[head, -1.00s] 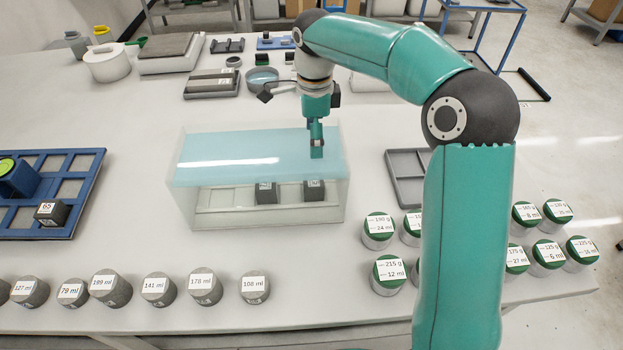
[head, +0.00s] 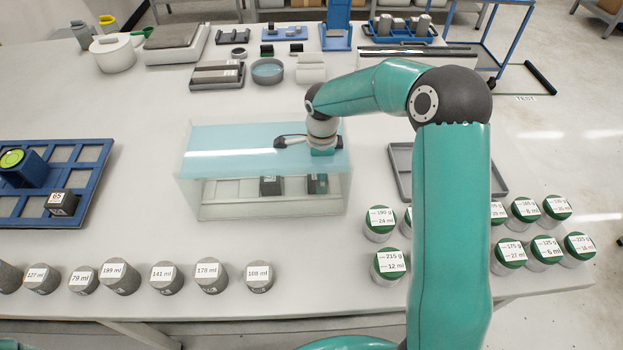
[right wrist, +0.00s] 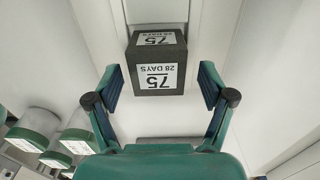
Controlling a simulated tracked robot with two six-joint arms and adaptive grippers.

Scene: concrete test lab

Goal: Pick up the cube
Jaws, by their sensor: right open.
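A dark grey cube (right wrist: 157,65) with white labels reading "75" and "28 DAYS" fills the upper middle of the right wrist view. My right gripper (right wrist: 160,82) is open, with one fingertip on each side of the cube's near part and visible gaps between. In the head view, my right arm reaches down through the water of a clear tank (head: 225,211). My left gripper is out of view.
The tank walls stand close around my right gripper. Green-lidded containers (head: 389,264) stand at right, beside a grey tray (head: 402,180). Several grey cylinders (head: 211,275) line the front edge. A blue rack (head: 92,153) with a cube is at left.

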